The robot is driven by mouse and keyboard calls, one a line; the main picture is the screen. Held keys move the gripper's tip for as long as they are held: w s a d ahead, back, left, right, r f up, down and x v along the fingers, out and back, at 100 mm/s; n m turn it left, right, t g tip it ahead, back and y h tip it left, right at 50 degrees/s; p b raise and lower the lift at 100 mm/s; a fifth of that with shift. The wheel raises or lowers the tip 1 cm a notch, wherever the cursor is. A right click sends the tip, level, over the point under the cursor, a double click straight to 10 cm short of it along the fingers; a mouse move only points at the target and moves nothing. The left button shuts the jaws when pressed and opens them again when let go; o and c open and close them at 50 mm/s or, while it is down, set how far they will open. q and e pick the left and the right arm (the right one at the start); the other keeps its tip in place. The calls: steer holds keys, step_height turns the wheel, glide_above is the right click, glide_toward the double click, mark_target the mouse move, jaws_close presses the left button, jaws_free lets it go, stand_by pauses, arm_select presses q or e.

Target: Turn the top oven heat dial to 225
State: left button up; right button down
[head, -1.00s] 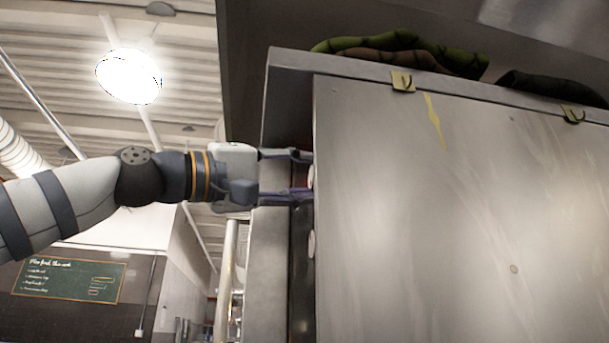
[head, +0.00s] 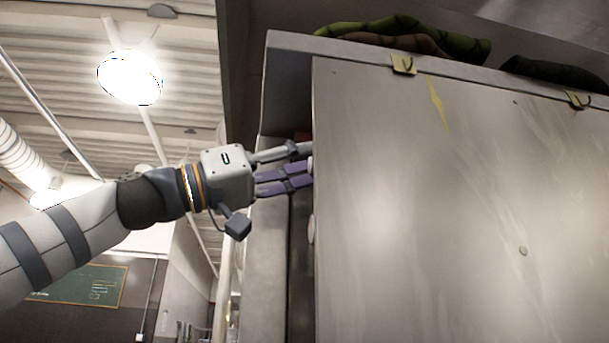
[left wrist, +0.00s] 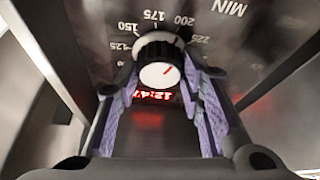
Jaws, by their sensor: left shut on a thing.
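The heat dial (left wrist: 160,73) is a dark knob with a pale face and a red pointer mark. It shows in the left wrist view, in front of a dark panel with printed numbers from 125 to 225. The red mark slants up and right, toward the 200 to 225 side; its exact reading is unclear. My left gripper (left wrist: 163,62) is shut on the dial, one finger on each side. My right gripper is not in view.
The steel panel fills the right of the head view. Green and dark rolls (head: 420,38) lie above it.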

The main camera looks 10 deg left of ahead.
arm_select(q)
steer(key=m+g, duration=0.1)
steer(key=m, duration=0.1)
steer(key=m+g, duration=0.1)
steer(key=m, duration=0.2)
steer(key=shift+g+h, duration=0.3)
steer(key=shift+h, duration=0.1)
steer(key=shift+m+g+p, duration=0.55)
steer(key=shift+m+g, duration=0.25)
steer(key=shift+m, duration=0.7)
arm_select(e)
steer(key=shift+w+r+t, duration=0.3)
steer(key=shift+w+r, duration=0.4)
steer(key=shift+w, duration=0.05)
arm_select(q)
steer(key=shift+w+m+g, duration=0.15)
steer(key=shift+m+g, duration=0.25)
steer(key=shift+m, duration=0.1)
steer(key=shift+f, duration=0.1)
steer(key=o, duration=1.2)
steer(key=shift+c, duration=0.2)
steer(key=shift+a, duration=0.1)
steer(key=v, duration=1.1)
steer(key=shift+a+f, duration=0.3)
